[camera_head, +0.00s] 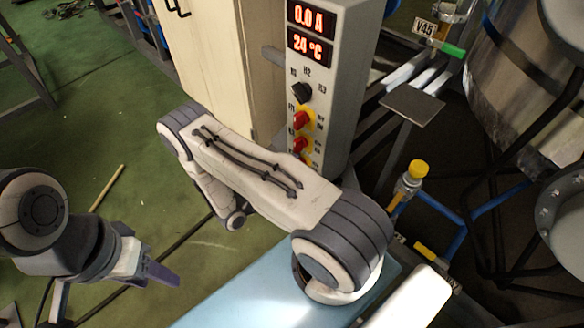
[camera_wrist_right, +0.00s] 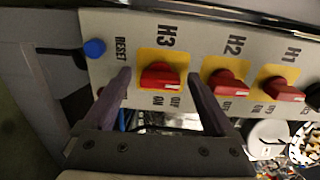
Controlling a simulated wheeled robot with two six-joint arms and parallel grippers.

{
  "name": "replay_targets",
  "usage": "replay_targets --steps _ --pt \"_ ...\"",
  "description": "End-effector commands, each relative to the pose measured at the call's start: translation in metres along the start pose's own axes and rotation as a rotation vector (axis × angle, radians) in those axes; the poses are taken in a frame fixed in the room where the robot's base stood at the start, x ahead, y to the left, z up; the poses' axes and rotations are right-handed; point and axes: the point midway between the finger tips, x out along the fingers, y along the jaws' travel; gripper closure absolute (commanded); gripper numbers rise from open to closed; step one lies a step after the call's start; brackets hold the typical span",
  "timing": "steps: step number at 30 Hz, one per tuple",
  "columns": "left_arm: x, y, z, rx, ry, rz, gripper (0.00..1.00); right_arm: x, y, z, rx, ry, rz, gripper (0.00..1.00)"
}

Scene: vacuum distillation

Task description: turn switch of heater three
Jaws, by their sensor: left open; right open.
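The switch of heater three is a red knob (camera_wrist_right: 160,76) on a yellow plate marked H3, in the right wrist view. Its pointer side faces the OFF and ON labels. My right gripper (camera_wrist_right: 160,84) is open, with one dark finger on each side of this knob. I cannot tell whether the fingers touch it. In the head view my right arm hides the lower panel and its own gripper. My left gripper (camera_head: 158,272) is open and empty over the green floor at the lower left.
Red knobs H2 (camera_wrist_right: 229,83) and H1 (camera_wrist_right: 284,90) sit to the right of H3, and a blue RESET button (camera_wrist_right: 95,48) to its left. The grey control panel (camera_head: 340,70) shows 0.0 A and 24 °C. A cream cabinet (camera_head: 225,60) stands beside it; metal vessels (camera_head: 520,90) stand right.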

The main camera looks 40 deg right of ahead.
Motion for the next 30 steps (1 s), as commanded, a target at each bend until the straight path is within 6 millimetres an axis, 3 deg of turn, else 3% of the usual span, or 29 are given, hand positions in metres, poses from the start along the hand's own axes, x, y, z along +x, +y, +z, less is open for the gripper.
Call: replay_targets --steps 5,18,24,30 --pt "-0.002 0.000 0.000 0.000 0.000 0.000 0.50 -0.011 -0.001 0.001 0.001 -0.004 0.000 0.10" --pt "-0.010 0.001 -0.001 0.000 0.000 0.000 0.50 -0.091 0.000 0.001 0.001 -0.005 0.001 0.10" --pt "-0.011 0.001 -0.001 0.000 0.000 0.000 0.50 -0.105 0.000 0.001 0.000 -0.002 0.000 0.10" --pt "-0.011 0.001 -0.001 0.000 0.000 0.000 0.50 -0.106 0.000 0.000 -0.001 -0.001 0.000 0.10"
